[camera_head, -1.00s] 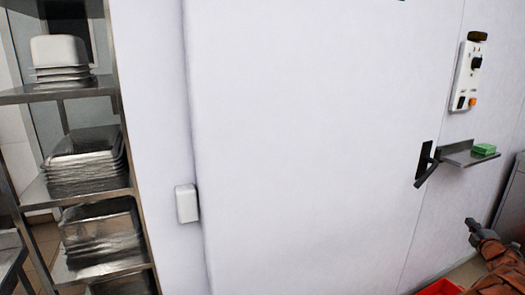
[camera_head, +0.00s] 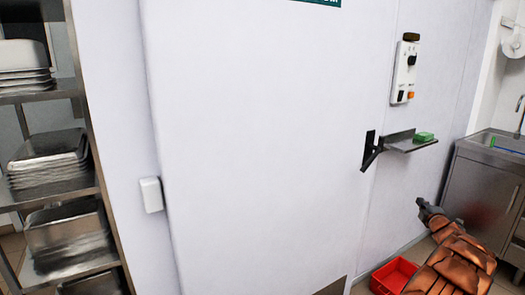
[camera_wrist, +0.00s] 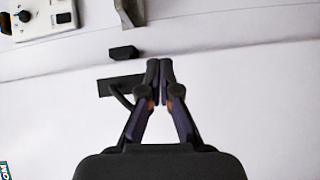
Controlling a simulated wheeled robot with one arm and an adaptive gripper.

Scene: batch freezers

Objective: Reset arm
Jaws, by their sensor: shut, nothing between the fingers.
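My gripper (camera_wrist: 160,66) is shut and empty in the wrist view, its fingertips together in front of the white door and wall. In the head view my arm comes in at the lower right, with my gripper (camera_head: 424,204) at its upper end, below the small shelf. The black door handle (camera_head: 369,152) is on the right side of the white freezer door (camera_head: 255,140). In the wrist view the handle (camera_wrist: 118,88) shows just left of the fingers. I cannot tell how far the fingers are from it.
A small metal shelf (camera_head: 407,143) with a green block (camera_head: 424,136) juts out beside the handle. A control panel (camera_head: 404,70) is above it. A red crate (camera_head: 393,275) is on the floor by my arm. A metal sink cabinet (camera_head: 482,185) stands right, a rack of pans (camera_head: 92,150) left.

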